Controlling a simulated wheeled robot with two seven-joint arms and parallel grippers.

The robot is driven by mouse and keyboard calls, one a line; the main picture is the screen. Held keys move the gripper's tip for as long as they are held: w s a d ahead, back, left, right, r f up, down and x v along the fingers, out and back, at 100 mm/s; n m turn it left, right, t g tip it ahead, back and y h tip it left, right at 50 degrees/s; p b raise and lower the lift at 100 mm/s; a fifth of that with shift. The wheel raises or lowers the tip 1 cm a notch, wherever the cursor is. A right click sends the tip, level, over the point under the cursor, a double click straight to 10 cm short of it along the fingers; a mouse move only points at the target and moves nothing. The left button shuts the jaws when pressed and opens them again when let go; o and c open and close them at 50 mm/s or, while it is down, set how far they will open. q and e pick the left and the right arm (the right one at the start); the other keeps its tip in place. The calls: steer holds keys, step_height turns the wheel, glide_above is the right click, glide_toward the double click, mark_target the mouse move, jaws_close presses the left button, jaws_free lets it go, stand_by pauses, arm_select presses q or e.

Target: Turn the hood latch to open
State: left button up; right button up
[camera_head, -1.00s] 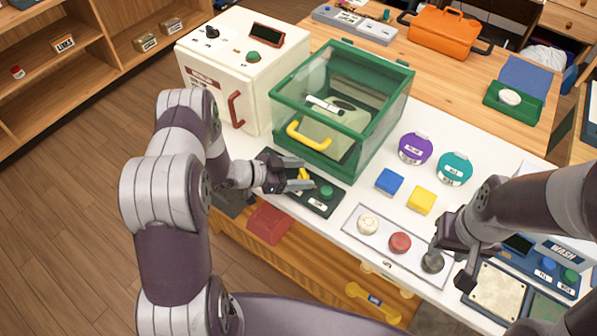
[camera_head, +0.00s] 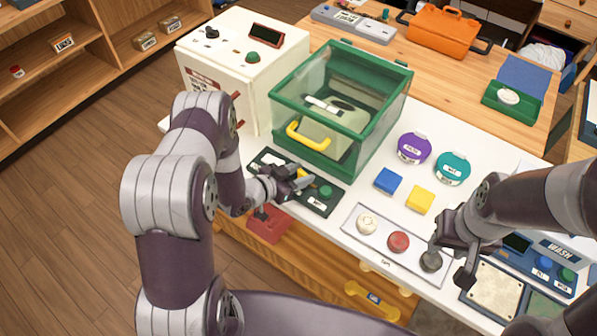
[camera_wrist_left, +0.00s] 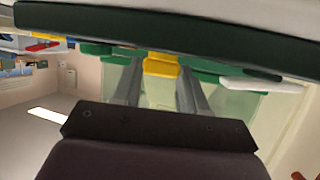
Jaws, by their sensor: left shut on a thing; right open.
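The hood (camera_head: 375,113) is a clear box with a green frame and a yellow handle (camera_head: 306,137) on its front. It looks closed. A dark panel (camera_head: 325,204) with a green button (camera_head: 325,192) lies in front of it. My left gripper (camera_head: 300,181) is at this panel, left of the button, shut on the small yellow latch (camera_head: 298,172). The latch (camera_wrist_left: 160,65) also shows between the two fingers in the left wrist view; the fingers partly hide it in the head view. My right gripper (camera_head: 447,262) is open and empty, above the dark knob at right.
A white machine (camera_head: 232,75) stands left of the hood. Blue (camera_head: 389,180) and yellow (camera_head: 420,199) blocks and purple (camera_head: 414,149) and teal (camera_head: 453,168) round containers stand to the right. A tray (camera_head: 383,256) with several round knobs lies in front.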

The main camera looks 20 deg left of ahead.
arm_select(q)
steer(key=shift+d+n+t+y, duration=0.2)
steer(key=shift+n+t+y, duration=0.5)
steer(key=shift+n+y, duration=0.7)
steer(key=o, duration=1.1)
steer(key=shift+c, duration=0.2)
steer(key=shift+s, duration=0.1)
steer(key=v, duration=1.2)
steer(key=shift+s+b, duration=0.35)
steer(key=shift+r, duration=0.1)
